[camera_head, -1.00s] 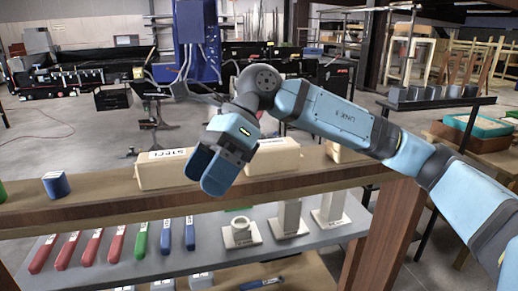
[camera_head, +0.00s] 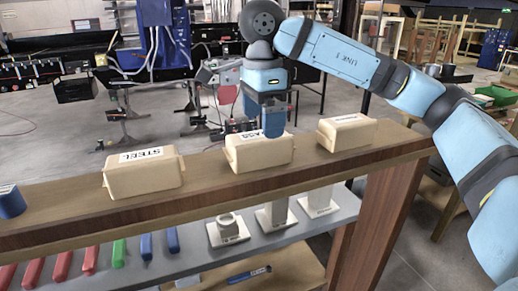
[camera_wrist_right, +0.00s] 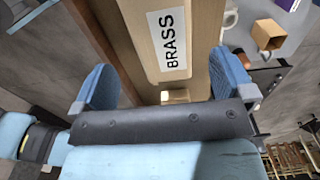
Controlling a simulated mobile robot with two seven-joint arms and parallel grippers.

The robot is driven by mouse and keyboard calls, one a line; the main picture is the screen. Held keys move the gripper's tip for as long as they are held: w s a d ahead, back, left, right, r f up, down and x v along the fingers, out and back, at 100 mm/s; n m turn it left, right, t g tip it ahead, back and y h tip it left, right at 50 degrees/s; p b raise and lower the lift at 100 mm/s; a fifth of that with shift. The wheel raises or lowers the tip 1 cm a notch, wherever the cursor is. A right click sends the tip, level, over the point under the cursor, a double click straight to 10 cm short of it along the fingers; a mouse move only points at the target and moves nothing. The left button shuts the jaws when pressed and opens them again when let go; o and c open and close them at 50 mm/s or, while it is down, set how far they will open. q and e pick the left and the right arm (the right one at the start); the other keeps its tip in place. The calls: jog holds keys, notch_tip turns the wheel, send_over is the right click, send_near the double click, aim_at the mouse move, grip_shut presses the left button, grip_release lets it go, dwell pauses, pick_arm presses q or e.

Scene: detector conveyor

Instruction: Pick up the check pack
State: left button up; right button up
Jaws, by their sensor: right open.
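Three tan packs with white labels stand in a row on the wooden shelf top. The left pack (camera_head: 143,180) reads STEEL, the middle pack (camera_head: 258,156) has a partly hidden label, and the right pack (camera_head: 346,134) has a label too small to read. I cannot tell from the labels which is the check pack. My right gripper (camera_head: 274,118) points down at the middle pack, its fingers overlapping it in the head view. In the right wrist view the open fingers (camera_wrist_right: 164,84) straddle the near end of a pack labelled BRASS (camera_wrist_right: 172,40).
A grey lower shelf (camera_head: 190,249) holds red, green and blue bars and several pale blocks on plates. Machinery and benches stand behind.

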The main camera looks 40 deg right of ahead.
aim_at(259, 135)
jog(key=shift+f, duration=0.95)
jog(key=f, duration=0.2)
jog(key=f+p, duration=0.1)
jog(key=f, duration=0.1)
jog(key=shift+w+a+f, duration=0.1)
jog(key=shift+w+f, duration=0.1)
jog(key=shift+f, duration=0.05)
jog(key=c, duration=1.3)
jog(key=shift+o, duration=0.2)
jog(key=shift+r, duration=0.1)
